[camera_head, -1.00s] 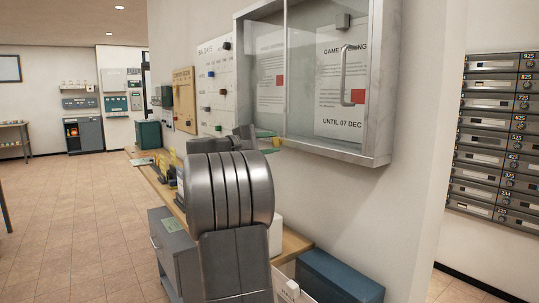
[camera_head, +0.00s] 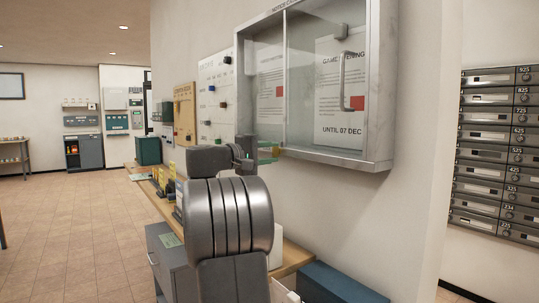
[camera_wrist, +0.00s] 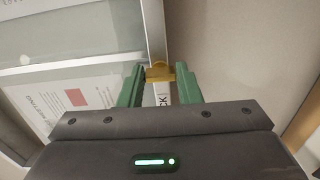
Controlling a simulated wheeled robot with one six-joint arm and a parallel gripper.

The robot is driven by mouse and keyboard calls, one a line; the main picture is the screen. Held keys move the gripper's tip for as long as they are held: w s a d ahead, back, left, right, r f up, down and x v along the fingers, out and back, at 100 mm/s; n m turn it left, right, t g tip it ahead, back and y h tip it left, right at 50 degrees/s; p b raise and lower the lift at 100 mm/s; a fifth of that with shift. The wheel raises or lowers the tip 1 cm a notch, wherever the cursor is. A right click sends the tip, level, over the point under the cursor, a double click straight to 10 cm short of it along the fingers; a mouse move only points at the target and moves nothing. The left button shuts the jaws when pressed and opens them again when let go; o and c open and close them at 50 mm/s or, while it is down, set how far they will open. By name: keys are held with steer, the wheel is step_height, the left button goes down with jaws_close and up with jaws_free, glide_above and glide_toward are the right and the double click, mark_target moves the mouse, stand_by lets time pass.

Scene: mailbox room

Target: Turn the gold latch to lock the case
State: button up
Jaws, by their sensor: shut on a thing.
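The case is a grey metal-framed wall case (camera_head: 381,90) with glass doors, a vertical handle (camera_head: 342,82) and paper notices inside. In the wrist view, its frame (camera_wrist: 152,28) runs down to the gold latch (camera_wrist: 159,71). The latch is small and sits between the two green fingers of my gripper (camera_wrist: 160,78), which is shut on it. In the head view, my gripper (camera_head: 267,153) is at the lower edge of the case, left of its middle. The latch is hidden or too small to make out there.
A wooden counter (camera_head: 292,254) runs along the wall below the case, with a blue box (camera_head: 340,284) at its near end. Notice boards (camera_head: 217,95) hang farther along the wall. Grey mailboxes (camera_head: 495,150) stand at right. The tiled floor (camera_head: 80,225) at left is open.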

steer(key=o, duration=1)
steer(key=shift+s+a, duration=0.1)
steer(key=v, duration=1.3)
steer(key=shift+s+a+p, duration=0.2)
steer(key=shift+a+p, duration=0.05)
steer(key=shift+p, duration=0.15)
steer(key=shift+w+d, duration=0.1)
steer(key=x, duration=1.3)
steer(key=shift+w+d+b, duration=0.2)
steer(key=shift+d+b, duration=0.1)
steer(key=shift+b, duration=0.05)
